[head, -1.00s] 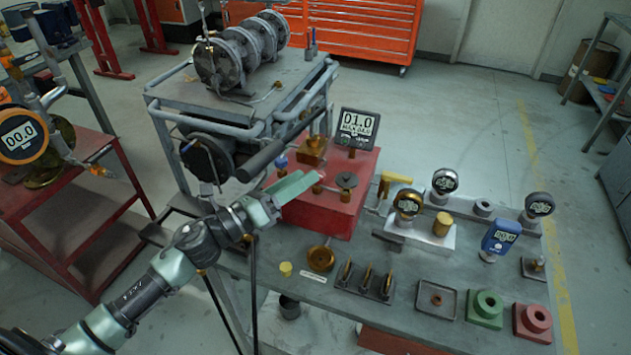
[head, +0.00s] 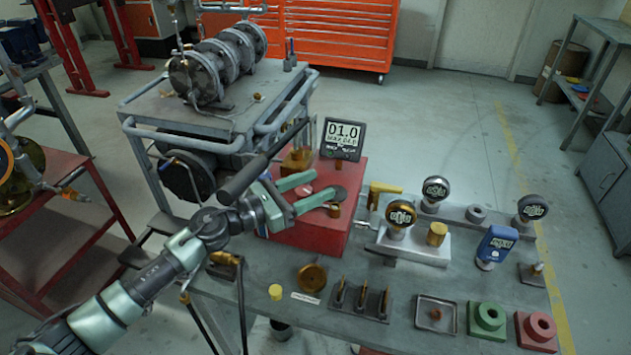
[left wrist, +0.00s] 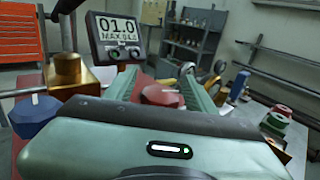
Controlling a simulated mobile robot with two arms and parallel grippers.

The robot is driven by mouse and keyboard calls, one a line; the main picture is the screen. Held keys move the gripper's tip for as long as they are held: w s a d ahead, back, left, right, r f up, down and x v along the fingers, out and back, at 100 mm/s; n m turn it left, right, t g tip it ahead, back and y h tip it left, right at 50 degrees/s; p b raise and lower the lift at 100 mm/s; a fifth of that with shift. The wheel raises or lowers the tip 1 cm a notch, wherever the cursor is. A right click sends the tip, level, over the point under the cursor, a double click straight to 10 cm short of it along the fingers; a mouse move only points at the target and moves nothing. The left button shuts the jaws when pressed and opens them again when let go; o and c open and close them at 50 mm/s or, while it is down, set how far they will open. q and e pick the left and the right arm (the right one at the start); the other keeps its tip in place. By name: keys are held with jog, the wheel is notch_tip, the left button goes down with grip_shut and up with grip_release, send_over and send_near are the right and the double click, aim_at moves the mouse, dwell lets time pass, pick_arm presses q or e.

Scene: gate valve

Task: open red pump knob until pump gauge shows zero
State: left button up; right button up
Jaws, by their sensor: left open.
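The pump is a red box (head: 312,237) on the grey bench, with brass fittings on top. Its square black gauge (head: 343,138) reads 01.0; the left wrist view shows the same reading on the gauge (left wrist: 118,30). The red knob (left wrist: 160,95) sits between my two green fingers in the left wrist view; in the head view its top (head: 304,190) shows small between them. My left gripper (head: 321,184) is open around the knob, low over the box. Whether a finger touches it, I cannot tell. My right gripper is not in view.
A blue knob (left wrist: 35,115) and a brass block (left wrist: 80,77) are close left of my gripper. A dark round disc (head: 338,192) is by the fingertips. Round gauges (head: 400,214) stand to the right. A grey pump cart (head: 190,110) is behind my arm.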

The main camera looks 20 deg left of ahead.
pick_arm(q)
jog(key=shift+w+d, duration=0.2)
jog(key=shift+d, duration=0.05)
grip_shut()
jog(key=shift+r+n+t+y+p, duration=0.2)
jog(key=shift+n+t+y+p, duration=0.1)
jog(key=shift+p, duration=0.5)
jog(key=n+t+y+p, duration=0.1)
jog(key=y+p, duration=0.1)
jog(key=n+t+y+p, duration=0.1)
jog(key=n+y+p, duration=0.1)
jog(key=a+n+t+y+p, duration=0.1)
jog(key=p, duration=0.2)
jog(key=shift+w+r+y, duration=0.1)
jog(key=shift+w+y, duration=0.15)
jog(key=shift+y, duration=0.15)
jog(key=n+y+p, duration=0.1)
jog(key=n+t+y+p, duration=0.1)
jog(key=shift+a+y, duration=0.2)
jog(key=shift+y, duration=0.1)
jog(key=shift+w+a+f+n+y, duration=0.1)
jog(key=shift+a+f+n+y, duration=0.1)
jog(key=shift+n+y, duration=0.6)
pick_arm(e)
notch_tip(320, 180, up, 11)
pick_arm(q)
jog(key=shift+y+p, duration=0.3)
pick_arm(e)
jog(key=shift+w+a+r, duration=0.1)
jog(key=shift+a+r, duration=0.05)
